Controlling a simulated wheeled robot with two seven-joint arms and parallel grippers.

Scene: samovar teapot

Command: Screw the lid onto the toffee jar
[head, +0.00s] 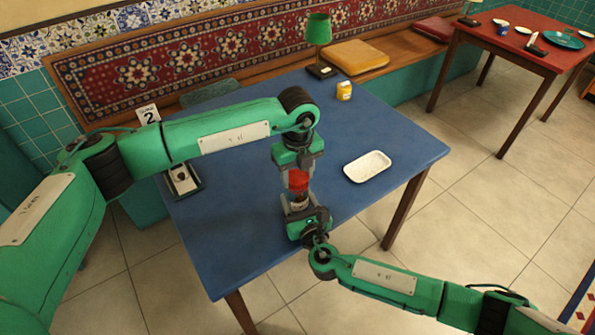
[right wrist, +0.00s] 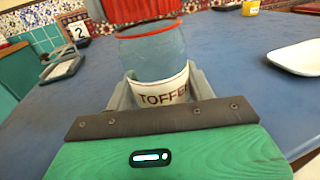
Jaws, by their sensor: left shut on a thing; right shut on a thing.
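The toffee jar (right wrist: 152,58) is bluish clear glass with a cream label reading TOFFE, its last letter cut off, and a reddish rim. It stands upright between the fingers of my right gripper (right wrist: 163,92), which is shut on it; this gripper also shows in the head view (head: 300,205), low over the table. The red ribbed lid (head: 298,181) is directly above the jar and also fills the top of the right wrist view (right wrist: 135,8). My left gripper (head: 298,164) points down from above and is shut on the lid.
The blue table (head: 240,240) has free room around the grippers. A white tray (head: 367,167) lies to the right, a small yellow jar (head: 344,90) and green lamp (head: 318,35) stand at the back. A dark-framed tray (head: 183,179) and a number 2 card (head: 148,114) are left.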

